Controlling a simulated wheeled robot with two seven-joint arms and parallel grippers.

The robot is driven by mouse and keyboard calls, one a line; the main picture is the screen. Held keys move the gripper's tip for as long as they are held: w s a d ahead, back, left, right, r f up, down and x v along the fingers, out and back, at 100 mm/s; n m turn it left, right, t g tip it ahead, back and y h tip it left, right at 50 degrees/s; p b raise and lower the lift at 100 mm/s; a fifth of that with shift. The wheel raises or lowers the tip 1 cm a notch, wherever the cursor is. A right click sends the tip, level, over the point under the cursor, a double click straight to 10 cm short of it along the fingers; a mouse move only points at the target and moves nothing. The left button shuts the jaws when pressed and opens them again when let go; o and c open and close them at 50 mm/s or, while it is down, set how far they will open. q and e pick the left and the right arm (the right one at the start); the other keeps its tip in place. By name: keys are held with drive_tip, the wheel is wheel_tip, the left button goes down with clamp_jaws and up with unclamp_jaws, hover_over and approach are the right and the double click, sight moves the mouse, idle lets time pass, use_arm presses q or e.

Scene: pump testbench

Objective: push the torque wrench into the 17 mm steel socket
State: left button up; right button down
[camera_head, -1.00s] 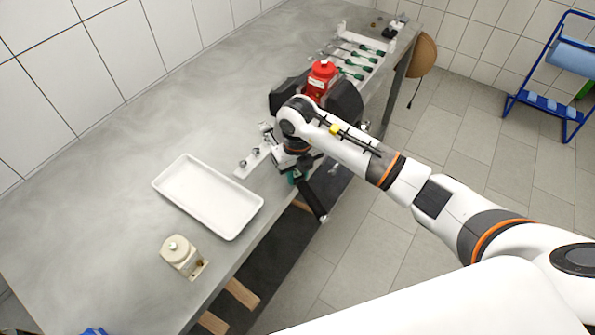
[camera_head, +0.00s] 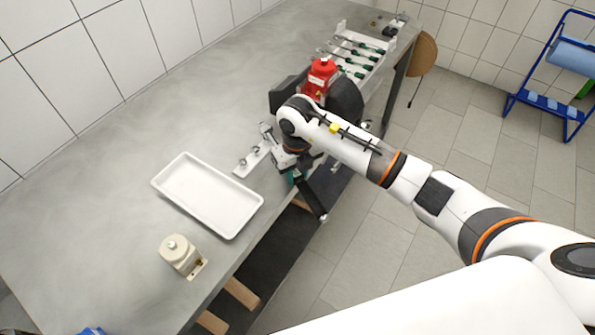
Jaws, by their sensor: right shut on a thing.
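My right gripper (camera_head: 283,160) is at the table's front edge, mostly hidden under my right arm's wrist. It is shut on the torque wrench (camera_head: 312,199), whose black handle sticks out past the edge toward the lower right, with a teal part close to the jaws. The wrench's head is hidden. A white socket rail (camera_head: 247,165) with small metal sockets lies just left of the gripper. I cannot tell which socket is the 17 mm one, nor whether the wrench touches it. My left gripper is not in view.
An empty white tray (camera_head: 184,207) and a beige pump-like unit (camera_head: 180,254) stand on the grey table to the left. A red and black device (camera_head: 322,75) stands close behind my wrist. Beyond it, a white rack (camera_head: 337,35) holds several green-handled tools. The table's back left is clear.

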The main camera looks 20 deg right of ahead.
drive_tip(key=shift+f+b, duration=0.45)
drive_tip(key=shift+f, duration=0.05)
drive_tip(key=shift+s+f+b, duration=0.15)
drive_tip(key=shift+f+b, duration=0.25)
drive_tip(key=shift+f, duration=0.05)
idle(1.5)
drive_tip(key=shift+r, duration=0.1)
idle(0.6)
